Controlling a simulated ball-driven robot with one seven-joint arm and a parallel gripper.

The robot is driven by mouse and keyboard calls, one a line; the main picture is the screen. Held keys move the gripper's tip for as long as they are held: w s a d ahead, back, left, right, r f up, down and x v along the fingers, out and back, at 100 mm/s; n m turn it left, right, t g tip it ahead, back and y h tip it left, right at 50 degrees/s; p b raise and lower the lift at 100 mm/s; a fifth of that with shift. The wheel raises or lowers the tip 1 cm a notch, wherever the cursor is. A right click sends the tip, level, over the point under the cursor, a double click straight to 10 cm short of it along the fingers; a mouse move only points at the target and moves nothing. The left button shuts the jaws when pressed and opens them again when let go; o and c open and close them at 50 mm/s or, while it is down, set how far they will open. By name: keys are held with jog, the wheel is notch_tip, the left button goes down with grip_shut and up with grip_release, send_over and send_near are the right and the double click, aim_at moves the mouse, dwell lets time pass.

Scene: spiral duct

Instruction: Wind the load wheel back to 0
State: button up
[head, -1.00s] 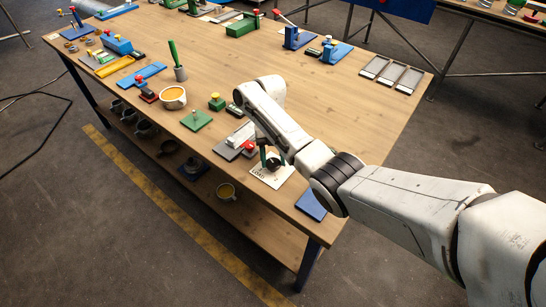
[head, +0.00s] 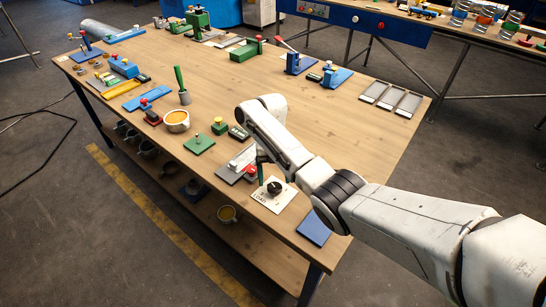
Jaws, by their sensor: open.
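The load wheel (head: 274,188) is a dark round knob on a white plate (head: 284,201) with dark lettering, near the front edge of the wooden table in the head view. My gripper (head: 262,170) points down just behind and left of the wheel, partly hidden by my arm. It looks apart from the wheel and holds nothing that I can see. Its fingers are small and dark here.
A grey block on a plate (head: 236,168) with a red part stands close left of my gripper. A blue plate (head: 315,230) lies right of the wheel by the table corner. A green plate (head: 198,144) and an orange-filled cup (head: 177,121) stand further left. The table's middle is clear.

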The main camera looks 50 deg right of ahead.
jog(key=p+v, duration=0.1)
jog(key=v, duration=0.7)
jog(key=shift+r, duration=0.2)
dwell(0.4)
